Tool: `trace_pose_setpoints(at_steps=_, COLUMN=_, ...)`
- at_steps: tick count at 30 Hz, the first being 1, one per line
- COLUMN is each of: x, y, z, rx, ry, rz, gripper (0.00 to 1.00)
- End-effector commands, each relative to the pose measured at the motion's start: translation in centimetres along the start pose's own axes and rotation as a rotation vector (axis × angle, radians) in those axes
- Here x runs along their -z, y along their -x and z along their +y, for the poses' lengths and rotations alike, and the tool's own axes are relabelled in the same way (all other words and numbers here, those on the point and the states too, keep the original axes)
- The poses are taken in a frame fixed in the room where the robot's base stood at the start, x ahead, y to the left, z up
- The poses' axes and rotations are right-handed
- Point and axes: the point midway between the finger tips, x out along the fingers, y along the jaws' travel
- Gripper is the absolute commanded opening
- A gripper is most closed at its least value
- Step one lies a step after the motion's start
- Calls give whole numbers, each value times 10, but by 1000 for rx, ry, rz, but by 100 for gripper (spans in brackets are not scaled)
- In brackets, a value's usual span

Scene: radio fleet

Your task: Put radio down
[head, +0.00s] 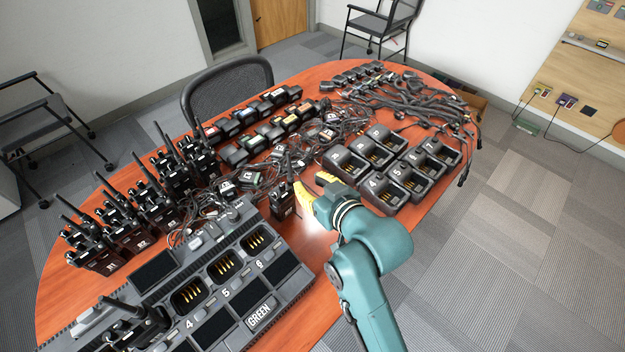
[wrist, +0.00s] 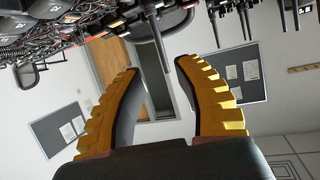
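A black radio (head: 283,205) with an antenna stands upright on the wooden table, just left of my gripper (head: 309,184). My yellow-fingered gripper is low over the table and appears apart from this radio. In the wrist view, my gripper (wrist: 163,66) has its fingers spread with nothing held between them. That view is upside down; a dark antenna (wrist: 158,38) hangs just past the fingertips, and I cannot tell for certain which radio it belongs to. More black radios (head: 140,215) stand in rows at the table's left.
A large charger labelled GREEN (head: 262,313) fills the front, with a radio (head: 145,326) in it. Numbered single chargers (head: 392,190) stand right of my gripper. Tangled cables (head: 300,145) and rows of batteries (head: 245,118) lie behind. Bare table (head: 318,238) shows beside the large charger.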

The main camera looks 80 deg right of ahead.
Motion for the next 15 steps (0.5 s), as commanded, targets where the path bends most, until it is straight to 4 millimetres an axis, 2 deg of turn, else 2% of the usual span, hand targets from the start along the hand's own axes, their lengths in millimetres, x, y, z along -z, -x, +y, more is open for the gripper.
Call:
trace_pose_setpoints(at_steps=3, x=1, y=9, z=0, rx=0, ry=0, rz=1, gripper=33)
trace_pose_setpoints(at_steps=11, x=1, y=9, z=-1, rx=2, ry=1, rz=2, gripper=33)
trace_pose_setpoints(at_steps=14, x=16, y=10, z=-21, rx=39, ry=19, rz=38, gripper=33)
trace_pose_setpoints(at_steps=15, x=31, y=12, z=-41, rx=74, ry=34, rz=73, gripper=33)
